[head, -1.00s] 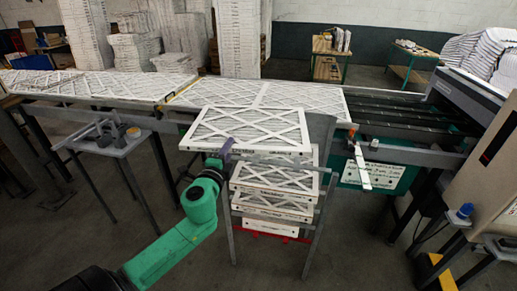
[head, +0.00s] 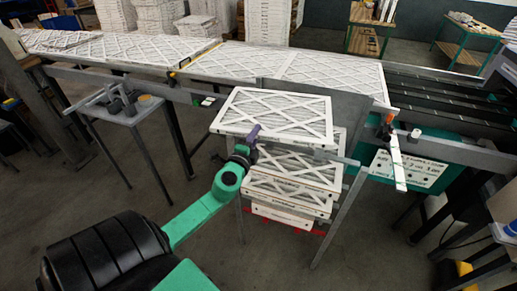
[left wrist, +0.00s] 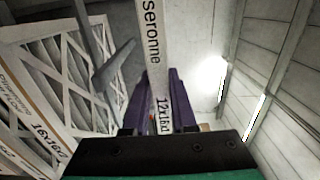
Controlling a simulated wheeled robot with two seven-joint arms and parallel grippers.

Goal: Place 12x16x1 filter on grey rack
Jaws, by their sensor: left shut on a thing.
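My left gripper (head: 251,138) is shut on the near edge of a white filter (head: 285,108) with a criss-cross face, held roughly flat above the grey rack (head: 349,205). In the left wrist view, the purple fingers (left wrist: 161,100) clasp the edge of this filter (left wrist: 156,50), which is printed 12x16x1. Several filters (head: 290,188) lie stacked in the rack below it. I cannot tell whether the held filter touches the top of the stack or the rack. My right gripper is not in view.
Behind the rack runs a conveyor table (head: 60,72) carrying large white filters (head: 300,68). A small grey side table (head: 130,112) stands at the left. A white labelled bar (head: 397,160) hangs at the right. In the wrist view, filters (left wrist: 45,120) marked 16x16x1 show at the left.

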